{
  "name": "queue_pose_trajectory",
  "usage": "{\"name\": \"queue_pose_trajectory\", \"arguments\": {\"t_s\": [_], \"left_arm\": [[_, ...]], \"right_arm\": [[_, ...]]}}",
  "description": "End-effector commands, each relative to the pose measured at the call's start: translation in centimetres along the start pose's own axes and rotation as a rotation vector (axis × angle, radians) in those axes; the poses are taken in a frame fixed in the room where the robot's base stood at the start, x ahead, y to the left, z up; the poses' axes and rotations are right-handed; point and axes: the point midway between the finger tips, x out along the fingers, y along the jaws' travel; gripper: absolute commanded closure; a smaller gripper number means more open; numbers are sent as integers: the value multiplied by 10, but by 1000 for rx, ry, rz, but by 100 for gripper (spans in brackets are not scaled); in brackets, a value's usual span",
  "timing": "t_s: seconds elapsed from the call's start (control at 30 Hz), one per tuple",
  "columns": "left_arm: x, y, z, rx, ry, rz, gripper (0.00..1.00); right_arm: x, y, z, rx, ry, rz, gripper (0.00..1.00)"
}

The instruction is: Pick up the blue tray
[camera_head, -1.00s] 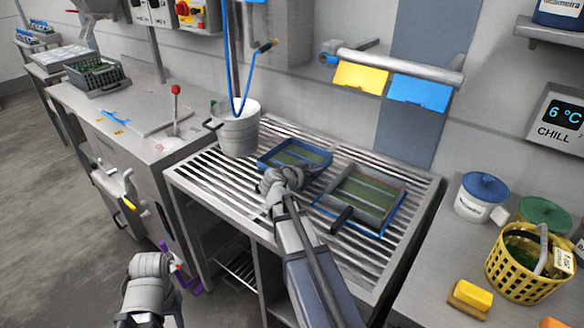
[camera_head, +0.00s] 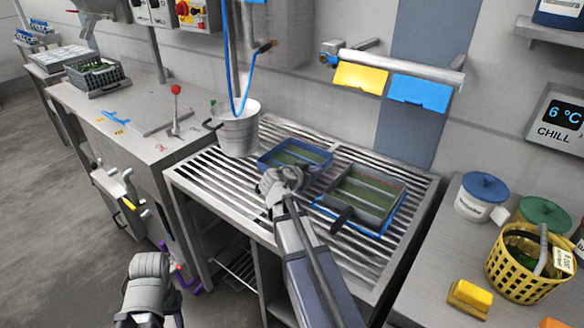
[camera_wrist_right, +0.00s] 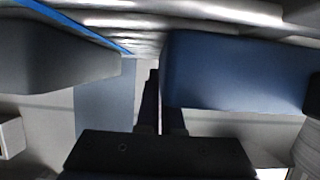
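The blue tray (camera_head: 325,162), with green contents, sits on the slatted metal bench beside a white bucket. My right gripper (camera_head: 284,181) is at its near side, partly covering that edge. In the right wrist view the tray's blue wall (camera_wrist_right: 235,75) is close up, and my right gripper's fingers (camera_wrist_right: 161,112) are close together at its edge, one outside and the other partly hidden by the wall. They look shut on the wall. My left arm's wrist shows low at the left, away from the tray; its fingers are not clear.
A grey tray (camera_head: 399,203) with a dark handle and a blue edging lies close to the right of the blue tray. The white bucket (camera_head: 239,135) stands behind left. A yellow basket (camera_head: 530,270) and lidded tubs are on the right counter. Slats (camera_head: 225,185) at front left are bare.

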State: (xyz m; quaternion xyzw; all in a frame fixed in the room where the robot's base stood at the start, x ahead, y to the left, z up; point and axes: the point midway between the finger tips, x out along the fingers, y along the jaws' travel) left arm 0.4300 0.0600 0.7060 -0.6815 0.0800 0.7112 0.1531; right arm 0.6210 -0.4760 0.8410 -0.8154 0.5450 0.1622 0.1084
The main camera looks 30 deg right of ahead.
Motion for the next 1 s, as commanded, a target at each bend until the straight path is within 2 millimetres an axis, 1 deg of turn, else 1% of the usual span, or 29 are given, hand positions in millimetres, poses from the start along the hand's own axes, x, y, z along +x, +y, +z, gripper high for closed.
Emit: {"name": "queue_pose_trajectory", "arguments": {"t_s": [0.33,0.57,0.77,1.0], "left_arm": [[-1,0,0,0,0,0,55],[-5,0,0,0,0,0,55],[-14,-1,1,0,0,0,55],[-31,-3,2,0,0,0,55]], "right_arm": [[0,0,-1,0,0,-1,100],[-2,0,-5,0,0,-1,100],[-5,0,-13,0,1,-1,100],[-12,0,-29,1,1,-1,100]]}}
